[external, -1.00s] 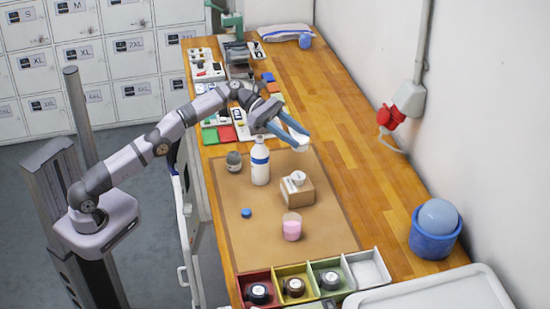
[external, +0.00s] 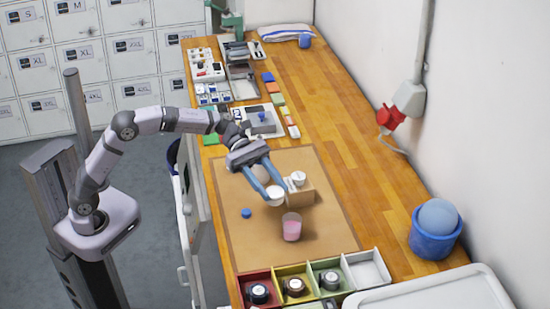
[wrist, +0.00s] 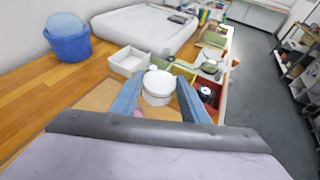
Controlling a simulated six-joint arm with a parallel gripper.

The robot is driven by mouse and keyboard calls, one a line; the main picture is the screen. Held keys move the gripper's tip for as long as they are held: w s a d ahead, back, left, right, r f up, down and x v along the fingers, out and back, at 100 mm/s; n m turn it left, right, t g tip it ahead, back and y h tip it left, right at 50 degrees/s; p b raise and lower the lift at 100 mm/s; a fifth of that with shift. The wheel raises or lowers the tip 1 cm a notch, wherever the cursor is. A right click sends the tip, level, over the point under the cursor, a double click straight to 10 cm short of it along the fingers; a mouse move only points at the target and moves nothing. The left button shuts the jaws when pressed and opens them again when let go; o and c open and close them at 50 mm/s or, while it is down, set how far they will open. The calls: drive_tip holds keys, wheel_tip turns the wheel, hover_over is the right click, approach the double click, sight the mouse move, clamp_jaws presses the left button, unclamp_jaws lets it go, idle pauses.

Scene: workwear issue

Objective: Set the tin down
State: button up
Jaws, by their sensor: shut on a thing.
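My gripper (external: 274,194) is shut on a small white tin (external: 275,197), held between its two blue fingers over the brown mat (external: 318,165). In the wrist view the tin (wrist: 158,85) sits upright between the fingertips (wrist: 158,98). In the external view the tin is in front of a cardboard box (external: 302,194) with a white round item on top, and behind a cup of pink liquid (external: 292,228). I cannot tell how high the tin is above the mat. The gripper hides most of what stands behind it.
A blue cap (external: 246,213) lies on the mat left of the tin. A blue bucket (external: 432,243) stands at right. The near part of the mat is clear.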

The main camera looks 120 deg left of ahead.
drive_tip(key=m+h, duration=0.1)
hover_over(253, 243)
wheel_tip(253, 243, down, 7)
drive_tip(key=shift+s+r+m+g+h, duration=0.1)
drive_tip(key=shift+r+m+g+h, duration=0.2)
drive_tip(key=shift+m+g+h, duration=0.35)
drive_tip(key=shift+f+p, duration=0.65)
drive_tip(key=shift+f, duration=4.35)
drive_tip(key=shift+f, duration=0.2)
drive_tip(key=o, duration=1.1)
drive_tip(key=shift+c, duration=0.2)
